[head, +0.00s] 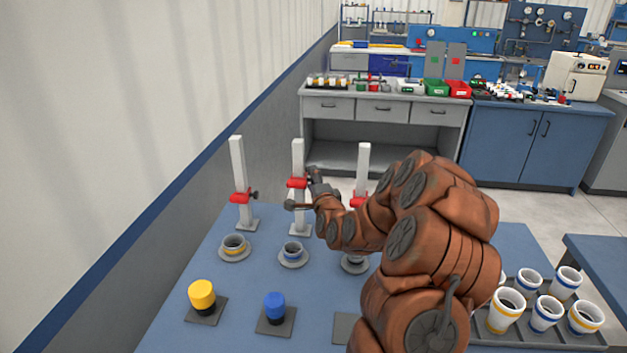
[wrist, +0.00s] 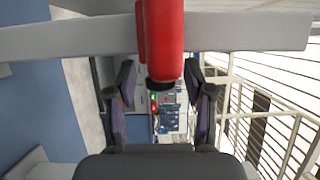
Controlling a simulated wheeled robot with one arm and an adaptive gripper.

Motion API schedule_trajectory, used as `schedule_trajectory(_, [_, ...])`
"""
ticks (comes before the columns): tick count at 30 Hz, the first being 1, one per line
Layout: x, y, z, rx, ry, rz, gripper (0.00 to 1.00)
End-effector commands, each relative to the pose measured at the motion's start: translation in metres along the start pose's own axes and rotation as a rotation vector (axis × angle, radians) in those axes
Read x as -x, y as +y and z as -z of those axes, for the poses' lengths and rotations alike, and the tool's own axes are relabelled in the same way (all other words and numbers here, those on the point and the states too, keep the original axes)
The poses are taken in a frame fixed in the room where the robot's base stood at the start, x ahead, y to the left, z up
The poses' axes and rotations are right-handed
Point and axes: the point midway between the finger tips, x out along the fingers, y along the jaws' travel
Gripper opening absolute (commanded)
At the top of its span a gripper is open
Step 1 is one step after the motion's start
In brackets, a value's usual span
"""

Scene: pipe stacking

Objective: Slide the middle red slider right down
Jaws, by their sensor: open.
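The middle red slider (head: 296,183) sits partway up the middle white post (head: 298,155), above the post's midpoint. In the wrist view the red slider (wrist: 165,35) crosses the white post (wrist: 70,40), which lies sideways across the top. My gripper (head: 309,190) is at the middle post, close to the slider. In the wrist view my gripper (wrist: 161,85) is open, with one finger on each side of the slider's dark end. I see gaps between the fingers and the slider. My arm hides part of the table in front of the right post.
The left post (head: 238,165) and right post (head: 363,160) carry red sliders too. Cups on round bases (head: 234,248) stand in front of the posts. A yellow cylinder (head: 202,293) and blue cylinder (head: 275,303) stand nearer. A cup tray (head: 570,338) is at right.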

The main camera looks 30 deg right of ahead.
Motion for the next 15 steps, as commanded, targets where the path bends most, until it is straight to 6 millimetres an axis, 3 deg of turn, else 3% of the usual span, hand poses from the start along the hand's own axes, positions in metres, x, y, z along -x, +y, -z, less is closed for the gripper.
schedule_trajectory(5, [0.0001,-0.0001,-0.0001,0.0,0.0,0.0,0.51])
schedule_trajectory(15, [0.0003,-0.0002,0.0,0.0,0.0,0.0,0.16])
